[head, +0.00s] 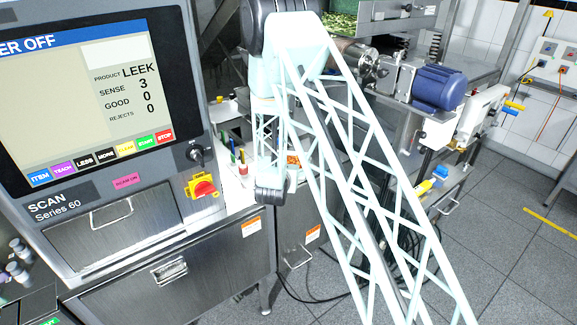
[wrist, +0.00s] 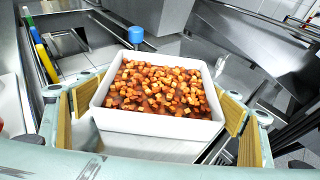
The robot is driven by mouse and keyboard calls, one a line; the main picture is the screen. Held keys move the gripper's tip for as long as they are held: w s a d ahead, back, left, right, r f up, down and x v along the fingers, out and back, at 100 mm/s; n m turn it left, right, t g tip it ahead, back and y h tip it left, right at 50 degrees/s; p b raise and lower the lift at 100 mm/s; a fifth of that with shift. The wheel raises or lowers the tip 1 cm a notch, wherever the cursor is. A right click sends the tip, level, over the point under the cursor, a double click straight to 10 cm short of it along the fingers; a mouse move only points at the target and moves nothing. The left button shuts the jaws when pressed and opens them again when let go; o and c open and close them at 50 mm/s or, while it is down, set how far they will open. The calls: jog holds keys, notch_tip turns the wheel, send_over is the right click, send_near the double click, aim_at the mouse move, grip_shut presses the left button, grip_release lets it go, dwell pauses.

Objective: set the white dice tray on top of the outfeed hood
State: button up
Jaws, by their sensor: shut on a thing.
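The white dice tray (wrist: 158,128) is square and full of orange-brown cubes. It fills the middle of the wrist view. My gripper (wrist: 162,103) has its yellow-faced fingers on the left and right sides of the tray and is shut on it. The tray looks close to level. In the head view, only a small patch of the tray's orange contents (head: 293,160) shows behind my pale lattice arm. My arm hides most of the tray and fingers there. I cannot clearly identify the outfeed hood; a broad grey metal panel (wrist: 262,38) stands at the upper right of the wrist view.
A blue motor (head: 438,88) sits at the right. A blue-capped object (wrist: 136,34) is beyond the tray. Open grey floor (head: 500,235) lies at the right.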

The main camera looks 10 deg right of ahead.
jog(key=shift+r, duration=0.2)
jog(key=shift+r, duration=1.7)
jog(key=s+a+r+b, duration=0.1)
jog(key=s, duration=1.4)
jog(key=shift+s+a, duration=0.35)
jog(key=shift+s, duration=0.05)
jog(key=shift+d+r+b, duration=0.1)
jog(key=shift+r+b, duration=0.05)
jog(key=shift+b, duration=0.25)
jog(key=shift+d+r+n+y+b, duration=0.45)
jog(key=shift+d+r+b, duration=0.3)
jog(key=shift+b, duration=1.2)
jog(key=shift+d+t, duration=0.1)
jog(key=shift+t, duration=0.2)
